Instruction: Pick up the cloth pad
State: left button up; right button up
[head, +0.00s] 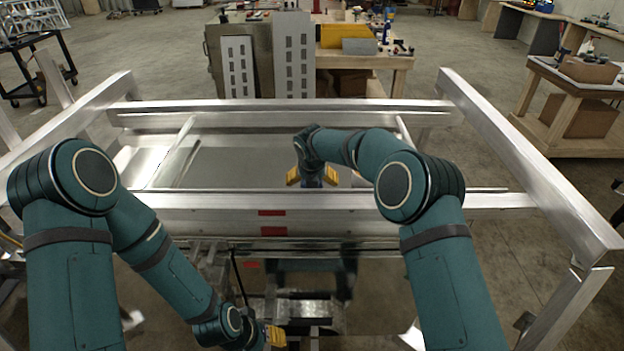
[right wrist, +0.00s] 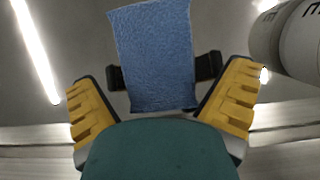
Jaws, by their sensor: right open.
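The cloth pad (right wrist: 152,55) is a blue, textured rectangle in the right wrist view. It lies ahead of my right gripper (right wrist: 163,92), between the lines of its two spread yellow fingers. Small dark pieces show on both sides of the pad. In the head view my right gripper (head: 312,178) is over the trailer's flat grey bed, fingers apart. A small bluish patch shows between them, but I cannot tell whether it is the pad. My left gripper (head: 272,337) is low at the bottom edge, below the trailer's near rail, and its finger opening is unclear.
The aluminium trailer frame (head: 480,201) surrounds the bed, with raised side rails at left and right. A workbench (head: 365,62) and grey perforated panels (head: 294,55) stand behind it. A wooden table (head: 575,85) is at right, and a black cart (head: 35,60) at left.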

jog(key=c, duration=1.2)
notch_tip(320, 180, up, 10)
jog(key=o, duration=0.4)
jog(key=shift+c, duration=1.3)
